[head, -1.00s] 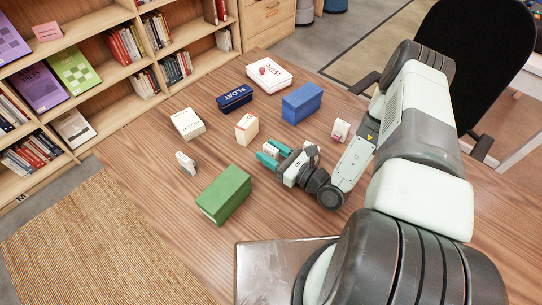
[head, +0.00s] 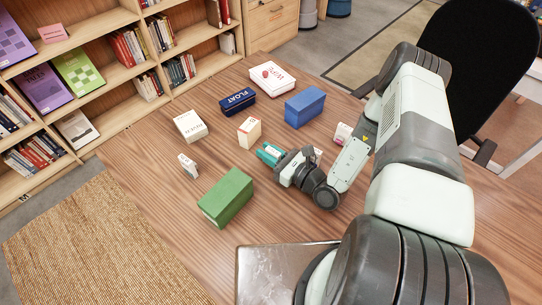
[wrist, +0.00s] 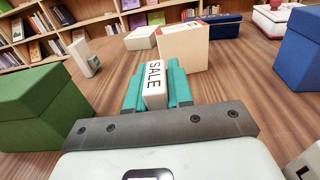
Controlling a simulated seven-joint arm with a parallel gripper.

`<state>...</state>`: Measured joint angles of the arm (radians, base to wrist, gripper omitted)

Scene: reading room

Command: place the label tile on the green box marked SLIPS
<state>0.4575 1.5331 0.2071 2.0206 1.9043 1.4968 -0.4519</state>
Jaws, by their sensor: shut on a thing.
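My gripper (head: 267,153) has teal fingers and is low near the middle of the table. It is shut on a small white tile (wrist: 155,84) with the dark word SALE, clear in the wrist view. The green box (head: 225,197) is lidded and stands to the lower left of my gripper, apart from it. It also shows at the left in the wrist view (wrist: 40,110). I see no SLIPS marking on its visible faces. Whether the tile touches the table I cannot tell.
A cream box (head: 249,132) stands just beyond my gripper. A blue box (head: 304,106), a navy FLOAT box (head: 236,101), a white box (head: 189,125) and a white box with red writing (head: 272,79) stand farther back. Small white tiles stand at left (head: 188,166) and right (head: 342,133).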

